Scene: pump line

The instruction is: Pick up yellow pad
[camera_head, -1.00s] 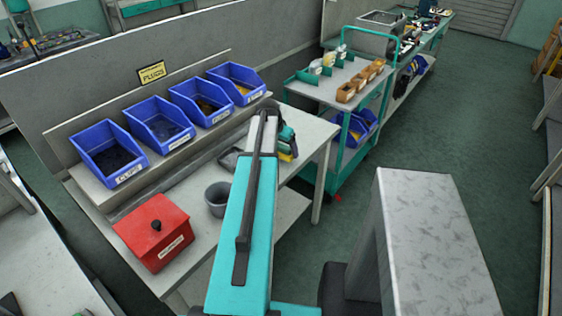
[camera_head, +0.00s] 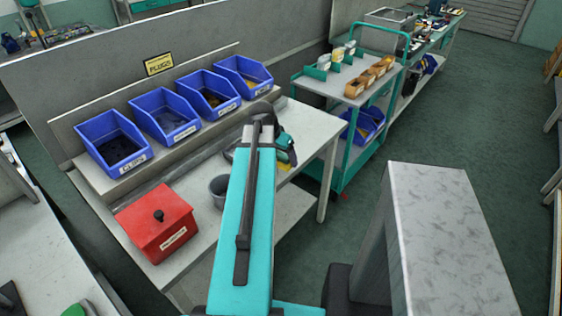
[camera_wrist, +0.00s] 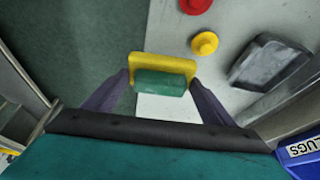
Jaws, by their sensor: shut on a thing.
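The yellow pad (camera_wrist: 158,63) shows in the wrist view as a yellow piece with a green block on its near side. My gripper (camera_wrist: 162,82) is shut on it, with one dark finger at each end. It is over the edge of the pale bench top (camera_wrist: 220,90), with the green floor to its left. In the head view my teal arm hides most of the hand. A little yellow (camera_head: 285,167) shows below my gripper (camera_head: 284,152) there, and I cannot tell whether it is the pad.
A yellow round knob (camera_wrist: 205,43), a red round thing (camera_wrist: 195,5) and a dark tray (camera_wrist: 268,62) lie on the bench. Blue bins (camera_head: 116,147), a red box (camera_head: 157,229) and a grey cup (camera_head: 219,189) surround my arm. A teal cart (camera_head: 350,150) stands beyond.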

